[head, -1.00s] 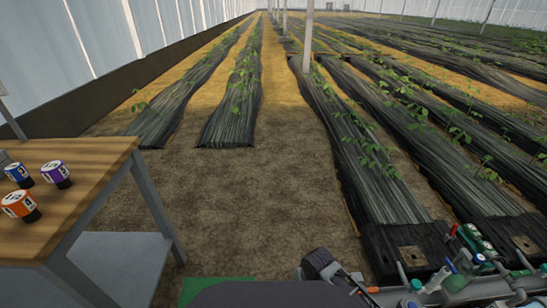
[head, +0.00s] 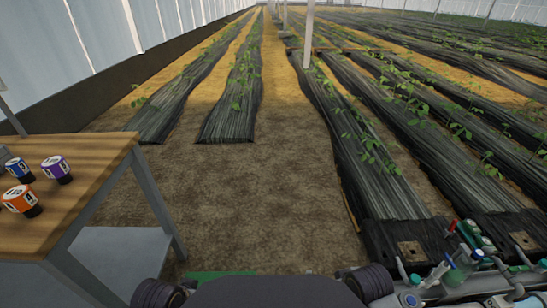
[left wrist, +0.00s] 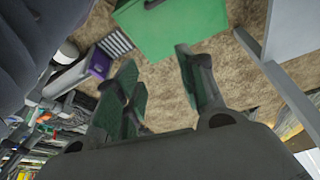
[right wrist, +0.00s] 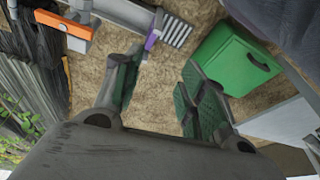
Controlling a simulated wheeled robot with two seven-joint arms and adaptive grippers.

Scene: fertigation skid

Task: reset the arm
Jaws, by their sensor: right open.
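In the left wrist view my left gripper (left wrist: 157,58) has its two fingers apart with bare soil between them, and it holds nothing. In the right wrist view my right gripper (right wrist: 162,60) is also open and empty above the soil. In the head view only dark parts of my arms show at the bottom edge, left and right of centre; both grippers are hidden there. A green box (left wrist: 170,25) lies beyond my left fingertips, and it also shows right of my right gripper (right wrist: 232,62).
A wooden table (head: 85,165) with orange (head: 19,199), purple (head: 56,169) and blue (head: 18,169) canisters stands left. Skid pipes and valves (head: 465,270) fill the lower right. Planted rows under dark film (head: 375,165) run ahead. Bare soil (head: 265,210) lies clear in the middle.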

